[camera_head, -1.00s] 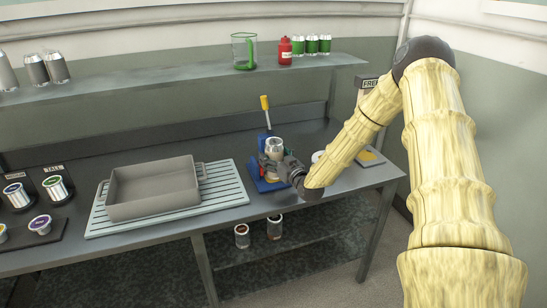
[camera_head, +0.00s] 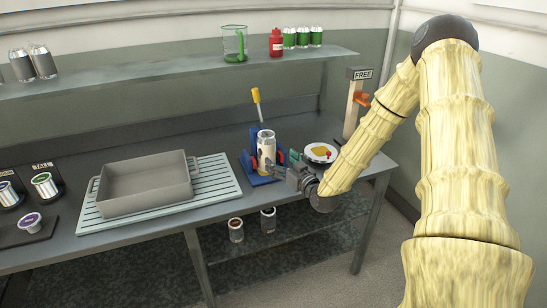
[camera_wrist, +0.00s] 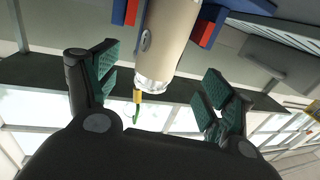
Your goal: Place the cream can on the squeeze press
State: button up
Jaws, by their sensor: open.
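The cream can (camera_head: 266,146) stands upright on the blue squeeze press (camera_head: 249,162), in front of the press's yellow-topped lever. In the wrist view the can (camera_wrist: 168,35) is at the top middle, between blue and red parts of the press (camera_wrist: 212,14). My gripper (camera_head: 284,166) is just right of the can, close to it. In the wrist view its green-padded fingers (camera_wrist: 160,80) are spread wide, with a gap between each pad and the can. The can's base on the press is partly hidden.
A grey bin (camera_head: 146,185) sits on a ribbed mat left of the press. A round white dish (camera_head: 321,152) and a post with a FREE sign (camera_head: 361,75) are to the right. Cans, a green-handled jug (camera_head: 234,44) and a red bottle (camera_head: 276,43) stand on the shelf above.

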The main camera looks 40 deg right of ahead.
jog(key=shift+s, duration=1.1)
